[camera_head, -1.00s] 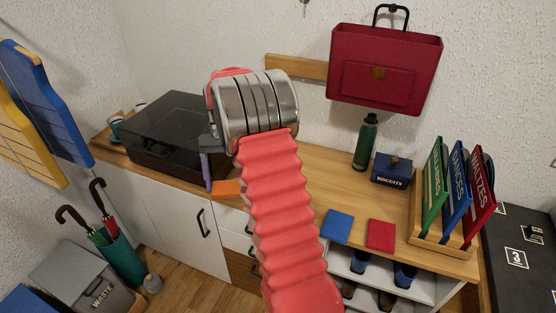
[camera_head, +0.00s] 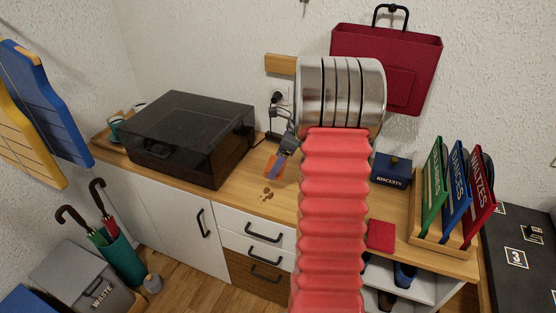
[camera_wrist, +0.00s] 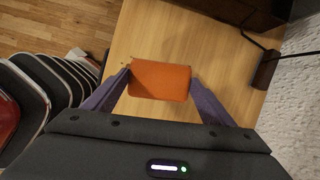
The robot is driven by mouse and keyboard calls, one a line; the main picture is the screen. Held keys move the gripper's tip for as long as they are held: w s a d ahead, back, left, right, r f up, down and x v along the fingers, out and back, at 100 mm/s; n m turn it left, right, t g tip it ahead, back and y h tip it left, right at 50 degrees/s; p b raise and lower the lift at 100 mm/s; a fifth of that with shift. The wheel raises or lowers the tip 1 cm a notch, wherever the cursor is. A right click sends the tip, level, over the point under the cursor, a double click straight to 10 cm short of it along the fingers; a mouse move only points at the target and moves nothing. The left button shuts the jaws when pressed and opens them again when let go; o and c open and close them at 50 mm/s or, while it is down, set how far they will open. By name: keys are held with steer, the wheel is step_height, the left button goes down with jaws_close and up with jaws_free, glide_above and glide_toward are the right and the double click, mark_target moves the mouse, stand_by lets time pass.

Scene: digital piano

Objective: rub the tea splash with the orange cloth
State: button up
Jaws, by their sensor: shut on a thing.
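The orange cloth (camera_head: 273,166) is held in my gripper (camera_head: 279,160), above or on the wooden counter; I cannot tell if it touches the wood. In the wrist view the cloth (camera_wrist: 160,80) spans between the two purple fingers of my gripper (camera_wrist: 160,82), which are shut on it. The tea splash (camera_head: 268,192) is a few small brown spots on the counter, near its front edge. The cloth is behind the splash and slightly to its right, apart from it in the head view. I cannot make out the splash clearly in the wrist view.
A dark-lidded record player (camera_head: 185,140) stands left of the cloth. A biscuit tin (camera_head: 391,168), red square (camera_head: 381,235) and book rack (camera_head: 425,240) are to the right of my arm.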

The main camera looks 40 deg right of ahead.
steer(key=shift+w+d+m+h, duration=0.15)
steer(key=shift+m+h, duration=0.05)
steer(key=shift+m, duration=0.4)
steer(key=shift+w+d+m+h, duration=0.1)
steer(key=shift+d+m+h, duration=0.1)
steer(key=shift+m, duration=0.4)
